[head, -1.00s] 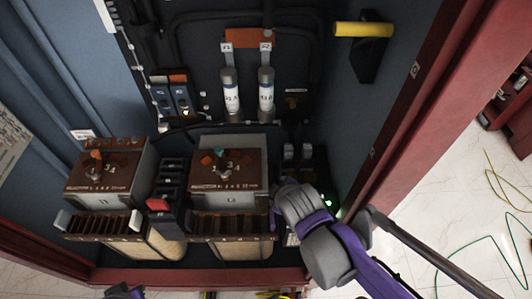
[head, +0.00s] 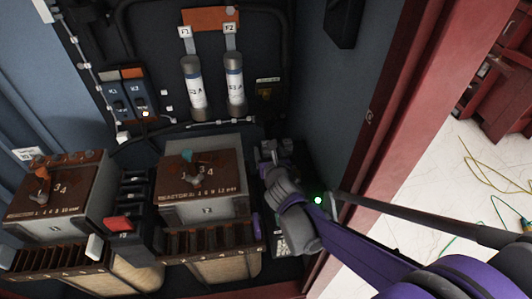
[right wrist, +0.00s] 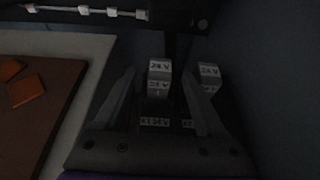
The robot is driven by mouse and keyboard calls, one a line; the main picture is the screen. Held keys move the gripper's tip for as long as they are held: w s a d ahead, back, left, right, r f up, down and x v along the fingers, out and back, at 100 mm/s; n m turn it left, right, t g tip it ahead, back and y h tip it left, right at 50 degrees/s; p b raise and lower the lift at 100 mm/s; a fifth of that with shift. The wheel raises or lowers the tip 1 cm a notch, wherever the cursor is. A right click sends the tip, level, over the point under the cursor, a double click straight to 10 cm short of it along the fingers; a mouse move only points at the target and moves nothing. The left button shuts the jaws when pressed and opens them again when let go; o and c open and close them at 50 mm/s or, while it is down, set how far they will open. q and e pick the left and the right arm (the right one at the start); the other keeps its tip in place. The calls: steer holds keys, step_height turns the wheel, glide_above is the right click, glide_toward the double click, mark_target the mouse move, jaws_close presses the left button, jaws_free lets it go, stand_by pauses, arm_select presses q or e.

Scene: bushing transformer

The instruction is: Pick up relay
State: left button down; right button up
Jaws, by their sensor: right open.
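Two small grey relays with white labels stand side by side at the right of the cabinet. In the right wrist view, the left relay (right wrist: 159,80) is between the two fingers of my right gripper (right wrist: 160,88), and the right relay (right wrist: 209,76) is just outside the right finger. The gripper is open, with a finger on each side of the left relay. I cannot tell whether either finger touches it. In the head view, my right gripper (head: 274,172) is over the relay area and hides much of it. My left gripper is not in view.
Two brown-topped transformers (head: 203,180) (head: 60,190) stand left of the gripper, with a red-marked switch (head: 119,223) between them. The cabinet's side wall (head: 340,120) is close on the right.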

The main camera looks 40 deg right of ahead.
mark_target(264, 142)
steer(key=x, duration=0.3)
steer(key=shift+f, duration=0.1)
steer(key=b+x, duration=0.1)
steer(key=x, duration=0.3)
steer(key=shift+f+b, duration=0.25)
steer(key=shift+b, duration=0.1)
steer(key=shift+w+d+f, duration=0.1)
steer(key=shift+w+d, duration=0.05)
steer(key=shift+w, duration=0.25)
jaws_close()
